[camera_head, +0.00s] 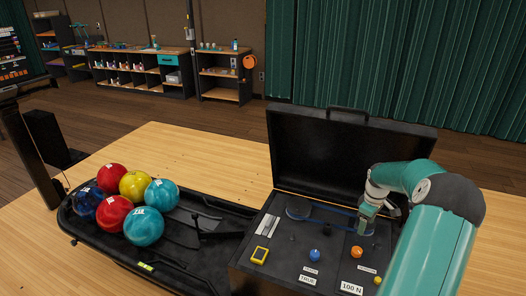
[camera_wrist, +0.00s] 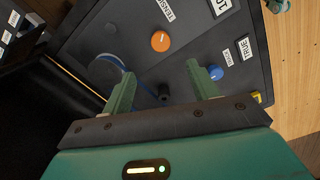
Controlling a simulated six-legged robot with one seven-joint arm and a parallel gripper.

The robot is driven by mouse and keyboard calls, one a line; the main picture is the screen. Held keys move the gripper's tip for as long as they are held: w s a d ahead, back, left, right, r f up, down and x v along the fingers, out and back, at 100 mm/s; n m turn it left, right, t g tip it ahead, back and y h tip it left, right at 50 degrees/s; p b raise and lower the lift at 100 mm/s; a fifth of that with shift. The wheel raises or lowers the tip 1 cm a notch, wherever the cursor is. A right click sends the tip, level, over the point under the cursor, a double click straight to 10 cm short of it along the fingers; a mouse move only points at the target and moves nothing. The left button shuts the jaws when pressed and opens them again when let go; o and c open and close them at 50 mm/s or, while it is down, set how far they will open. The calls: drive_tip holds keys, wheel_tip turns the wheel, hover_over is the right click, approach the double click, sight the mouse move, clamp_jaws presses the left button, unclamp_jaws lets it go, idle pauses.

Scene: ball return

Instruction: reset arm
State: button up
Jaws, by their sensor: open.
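My arm is teal and comes in from the right in the head view. My gripper (camera_wrist: 162,92) is open, with its two green fingers apart and nothing between them. In the head view my gripper (camera_head: 368,218) is over the back right part of the black case's control panel (camera_head: 275,262). In the wrist view the orange knob (camera_wrist: 160,41) and the blue knob (camera_wrist: 215,73) lie beyond the fingertips.
The case lid (camera_head: 345,150) stands open behind the panel. A black ball tray (camera_head: 185,265) on the left holds several red, teal, yellow and dark blue balls (camera_head: 134,186). The wooden table (camera_head: 200,147) is bare behind the tray. Shelves stand along the far wall.

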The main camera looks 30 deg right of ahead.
drive_tip(key=w+a+r+t+h, duration=0.1)
drive_tip(key=w+a+r, duration=0.1)
drive_tip(key=a+r, duration=0.95)
drive_tip(key=w+a+r+h, duration=0.1)
drive_tip(key=w+a+r, duration=0.1)
drive_tip(key=a+r, duration=0.9)
drive_tip(key=s+a+r+m+t, duration=0.1)
drive_tip(key=s+a, duration=0.5)
drive_tip(key=a, duration=0.2)
drive_tip(key=s+a+r+m+t+y, duration=0.1)
drive_tip(key=s+a+t, duration=0.1)
drive_tip(key=s+a, duration=0.4)
drive_tip(key=s+a+r+m+t+y, duration=0.1)
drive_tip(key=s+a, duration=0.5)
drive_tip(key=a, duration=0.6)
drive_tip(key=shift+a+m+t, duration=0.25)
drive_tip(key=shift+m+t, duration=0.05)
drive_tip(key=shift+r, duration=0.1)
drive_tip(key=c, duration=0.5)
drive_tip(key=shift+d, duration=0.15)
drive_tip(key=shift+d, duration=0.1)
